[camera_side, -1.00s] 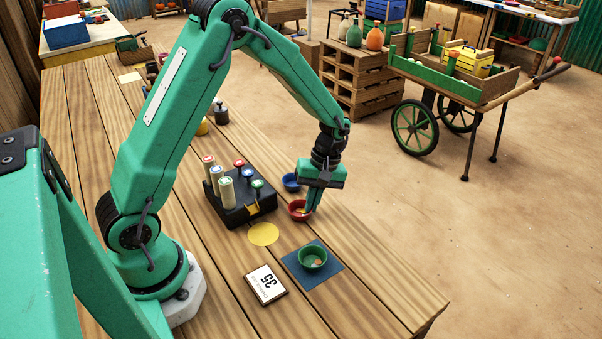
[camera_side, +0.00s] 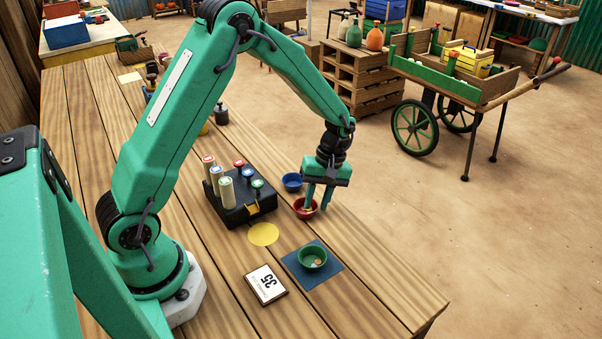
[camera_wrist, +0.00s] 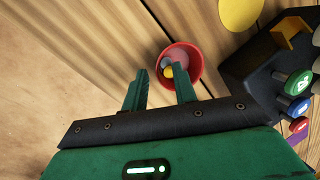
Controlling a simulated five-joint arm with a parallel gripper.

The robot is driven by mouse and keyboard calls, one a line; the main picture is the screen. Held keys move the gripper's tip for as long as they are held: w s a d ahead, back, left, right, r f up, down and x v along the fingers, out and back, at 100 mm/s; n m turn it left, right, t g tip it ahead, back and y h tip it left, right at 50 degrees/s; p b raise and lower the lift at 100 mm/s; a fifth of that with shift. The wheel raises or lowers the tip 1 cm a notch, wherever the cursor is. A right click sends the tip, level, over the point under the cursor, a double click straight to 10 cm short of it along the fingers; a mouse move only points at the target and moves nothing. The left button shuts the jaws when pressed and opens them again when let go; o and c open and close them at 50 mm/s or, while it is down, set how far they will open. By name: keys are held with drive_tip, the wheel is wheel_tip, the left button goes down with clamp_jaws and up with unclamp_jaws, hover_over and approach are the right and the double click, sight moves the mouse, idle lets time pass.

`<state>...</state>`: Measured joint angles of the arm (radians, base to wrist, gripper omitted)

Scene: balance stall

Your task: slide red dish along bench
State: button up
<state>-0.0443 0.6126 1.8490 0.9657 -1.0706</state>
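The red dish (camera_side: 299,213) stands on the wooden bench near its right edge, just in front of a blue dish (camera_side: 292,182). In the wrist view the red dish (camera_wrist: 197,62) holds small yellow and grey pieces. My gripper (camera_side: 316,208) is low at the red dish with its fingers apart. In the wrist view my gripper (camera_wrist: 160,70) has one fingertip over the dish's near part and the other outside it, to the left. Nothing visible is clamped between them; I cannot tell whether a finger touches the rim.
A black block (camera_side: 238,212) with several colored-top pegs stands left of the dish. A yellow disc (camera_side: 263,234), a green dish (camera_side: 313,258) on a blue mat (camera_side: 331,277) and a "35" card (camera_side: 266,284) lie toward the front. Bare bench lies right of the mat.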

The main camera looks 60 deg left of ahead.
drive_tip(key=shift+r, duration=0.1)
drive_tip(key=v, duration=0.7)
drive_tip(key=shift+r, duration=0.35)
drive_tip(key=shift+w, duration=0.1)
drive_tip(key=s+d+r+m+t, duration=0.1)
drive_tip(key=s+r+m+t, duration=0.3)
drive_tip(key=s+r+m, duration=0.55)
drive_tip(key=s+r+m+t, duration=0.3)
drive_tip(key=s+r, duration=0.3)
drive_tip(key=s, duration=0.4)
drive_tip(key=shift+d+r+t, duration=0.3)
drive_tip(key=shift+d+t, duration=0.15)
drive_tip(key=shift+t, duration=0.45)
idle(1.1)
